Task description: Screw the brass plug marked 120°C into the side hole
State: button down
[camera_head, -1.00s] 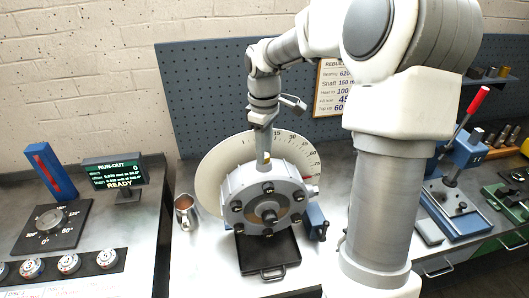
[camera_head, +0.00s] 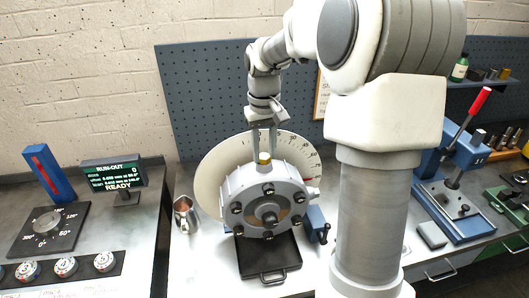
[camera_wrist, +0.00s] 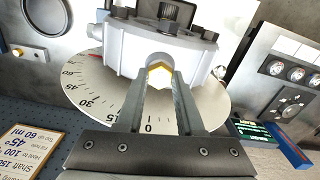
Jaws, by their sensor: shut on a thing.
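The round grey rotor housing (camera_head: 238,189) stands upright on the bench, with several dark bolts around its face. A brass plug (camera_head: 264,157) sits at the top of its rim; it also shows in the wrist view (camera_wrist: 159,76) as a yellow hexagonal head. My gripper (camera_head: 264,151) points straight down from above and is shut on the brass plug, one finger on each side. In the wrist view my gripper (camera_wrist: 159,85) has its fingertips at the housing's rim. The plug's marking is not readable, and its lower part and the hole are hidden.
A white graduated disc (camera_head: 215,160) stands behind the housing. A black tray (camera_head: 266,273) lies below it and a metal cup (camera_head: 184,211) stands to the left. A run-out display (camera_head: 114,174) reads READY. A blue press (camera_head: 452,185) stands at the right.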

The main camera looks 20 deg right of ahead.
jog(key=m, duration=0.5)
jog(key=shift+a+f, duration=0.1)
jog(key=shift+f, duration=0.1)
jog(key=m, duration=0.4)
jog(key=shift+m, duration=0.4)
jog(key=c, duration=1)
grip_release()
jog(key=shift+m, duration=0.6)
jog(key=o, duration=0.5)
jog(key=shift+r, duration=0.1)
jog(key=shift+o, duration=0.2)
jog(key=shift+c, duration=0.8)
jog(key=shift+r, duration=0.1)
